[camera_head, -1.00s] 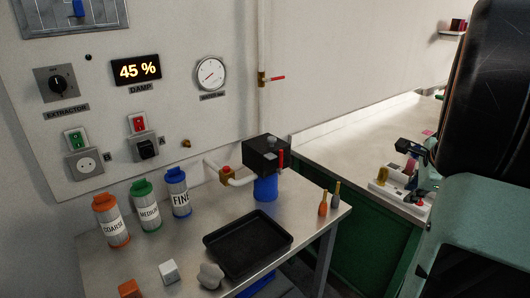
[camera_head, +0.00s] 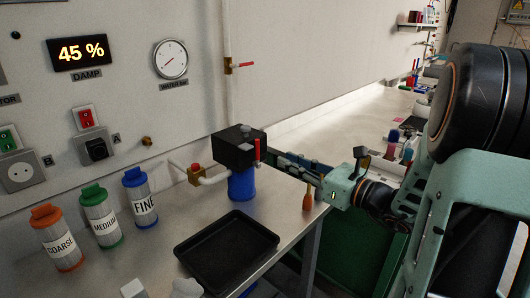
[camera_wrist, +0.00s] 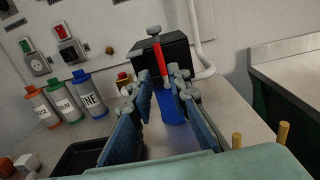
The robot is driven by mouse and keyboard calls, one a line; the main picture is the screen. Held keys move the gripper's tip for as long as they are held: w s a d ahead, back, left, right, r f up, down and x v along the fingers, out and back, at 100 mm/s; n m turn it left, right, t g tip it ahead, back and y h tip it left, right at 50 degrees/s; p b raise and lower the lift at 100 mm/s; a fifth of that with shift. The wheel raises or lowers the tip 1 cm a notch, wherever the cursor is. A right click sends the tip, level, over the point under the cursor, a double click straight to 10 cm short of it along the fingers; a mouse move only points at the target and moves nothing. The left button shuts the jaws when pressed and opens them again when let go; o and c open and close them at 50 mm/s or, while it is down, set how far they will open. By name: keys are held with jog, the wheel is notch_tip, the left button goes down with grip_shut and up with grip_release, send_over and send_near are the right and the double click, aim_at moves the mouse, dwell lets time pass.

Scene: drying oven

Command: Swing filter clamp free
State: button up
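The filter unit has a black head (camera_head: 239,147) with a blue bowl (camera_head: 242,184) below it, at the back of the metal table. A red lever (camera_head: 257,150), seemingly the clamp, stands upright on the head's right front. In the wrist view the red lever (camera_wrist: 159,60) is ahead, just beyond the fingertips, with the blue bowl (camera_wrist: 170,106) below it. My gripper (camera_head: 285,162) is right of the filter and points at it. In the wrist view my gripper (camera_wrist: 159,82) is open and empty, its fingers apart. I see no contact with the lever.
A black tray (camera_head: 226,252) lies in front of the filter. An orange-handled tool (camera_head: 308,197) stands below my gripper near the table's right edge. Several labelled canisters, such as FINE (camera_head: 141,198), stand at left. A pipe with a red-handled valve (camera_head: 240,66) runs up the wall.

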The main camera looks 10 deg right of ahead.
aim_at(257, 154)
jog(key=x, duration=1)
jog(key=shift+a, duration=0.1)
jog(key=shift+c, duration=0.5)
grip_shut()
jog(key=shift+b, duration=0.3)
